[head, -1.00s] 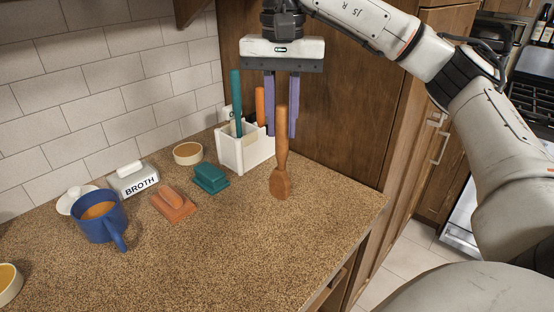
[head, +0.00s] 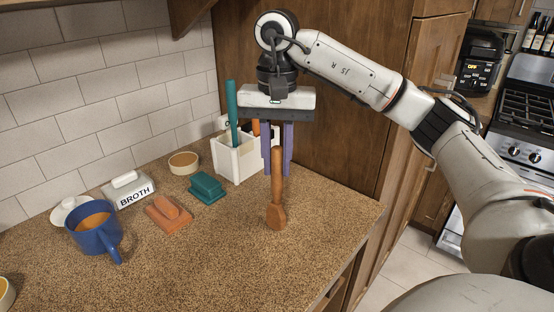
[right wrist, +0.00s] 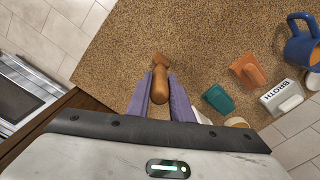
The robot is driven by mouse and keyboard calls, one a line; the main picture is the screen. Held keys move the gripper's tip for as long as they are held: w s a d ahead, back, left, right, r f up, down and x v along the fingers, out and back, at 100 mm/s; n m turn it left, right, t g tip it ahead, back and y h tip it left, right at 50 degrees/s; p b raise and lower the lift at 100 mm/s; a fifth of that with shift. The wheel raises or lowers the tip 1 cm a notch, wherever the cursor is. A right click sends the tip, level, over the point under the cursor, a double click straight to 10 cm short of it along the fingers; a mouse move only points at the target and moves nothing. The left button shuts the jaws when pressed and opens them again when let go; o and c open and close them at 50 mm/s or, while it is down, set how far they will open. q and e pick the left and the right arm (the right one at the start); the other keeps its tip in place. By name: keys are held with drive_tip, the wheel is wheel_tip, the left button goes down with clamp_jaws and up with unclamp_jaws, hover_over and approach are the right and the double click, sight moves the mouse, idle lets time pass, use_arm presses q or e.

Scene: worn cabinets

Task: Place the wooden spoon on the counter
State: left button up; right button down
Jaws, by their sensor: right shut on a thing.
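The wooden spoon (head: 277,190) hangs upright, head down, over the speckled brown counter (head: 190,262). My right gripper (head: 277,172) points down with its purple fingers shut on the spoon's handle. The spoon's head is at or very near the counter surface; I cannot tell whether it touches. In the right wrist view the spoon (right wrist: 160,86) sits between the two fingers, its head pointing away. My left gripper is not in view.
A white utensil holder (head: 238,158) with teal and orange handles stands just behind-left of the spoon. Counter is clear in front and right.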

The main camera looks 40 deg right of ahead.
drive_tip(key=shift+f, duration=0.1)
drive_tip(key=c, duration=1.6)
unclamp_jaws()
